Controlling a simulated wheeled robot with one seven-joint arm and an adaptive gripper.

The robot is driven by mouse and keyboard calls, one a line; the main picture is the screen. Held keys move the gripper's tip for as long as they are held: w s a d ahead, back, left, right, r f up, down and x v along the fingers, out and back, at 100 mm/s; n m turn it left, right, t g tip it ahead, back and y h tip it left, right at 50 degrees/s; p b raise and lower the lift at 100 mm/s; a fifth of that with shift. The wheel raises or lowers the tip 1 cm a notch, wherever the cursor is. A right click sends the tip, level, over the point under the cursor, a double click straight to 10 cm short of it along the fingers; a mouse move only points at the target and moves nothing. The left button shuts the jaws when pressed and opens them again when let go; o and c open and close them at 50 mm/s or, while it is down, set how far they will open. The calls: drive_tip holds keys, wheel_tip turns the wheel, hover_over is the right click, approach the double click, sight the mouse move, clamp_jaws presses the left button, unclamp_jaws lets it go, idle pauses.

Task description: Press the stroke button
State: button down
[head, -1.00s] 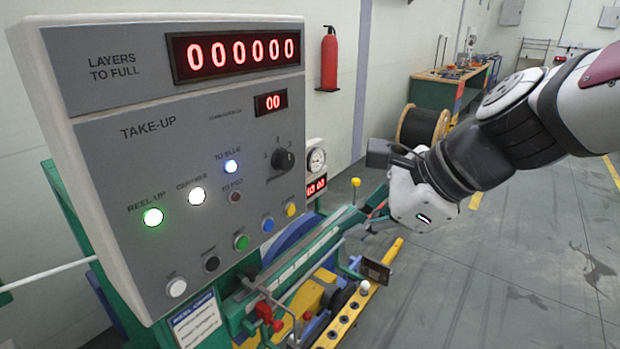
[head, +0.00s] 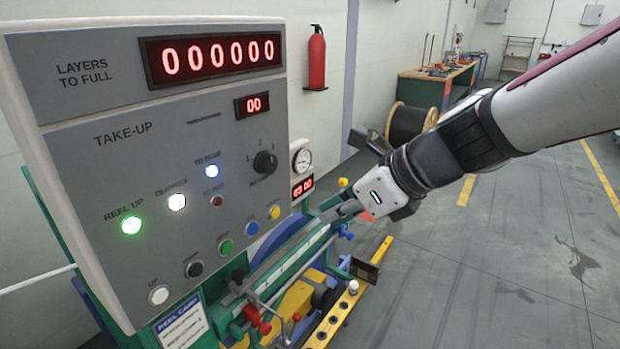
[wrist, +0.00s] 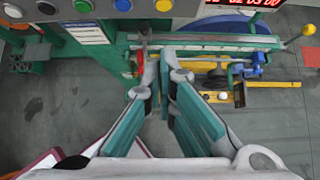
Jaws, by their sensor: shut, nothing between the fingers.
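The grey take-up panel (head: 110,170) fills the left of the head view. Its lower row holds a white button (head: 158,294), a black button (head: 194,268), a green button (head: 225,247), a blue button (head: 252,228) and a yellow button (head: 274,212). Their labels are too small to read surely, so I cannot tell which is the stroke button. The row also shows along the top of the wrist view, with the yellow button (wrist: 163,5) above the fingers. My gripper (wrist: 163,62) is shut and empty, apart from the panel, to its right in the head view.
A selector knob (head: 265,162) sticks out above the buttons. Below and right of the panel are green machine rails (head: 290,270) and a yellow bar (head: 345,305). A cable reel (head: 408,122) and workbench (head: 440,85) stand behind. The floor at right is clear.

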sight(275, 213)
drive_tip(key=w+a+f+b, duration=0.1)
drive_tip(key=w+a+f, duration=0.4)
drive_tip(key=a, duration=0.2)
drive_tip(key=shift+w, duration=0.3)
drive_tip(key=shift+a, duration=0.2)
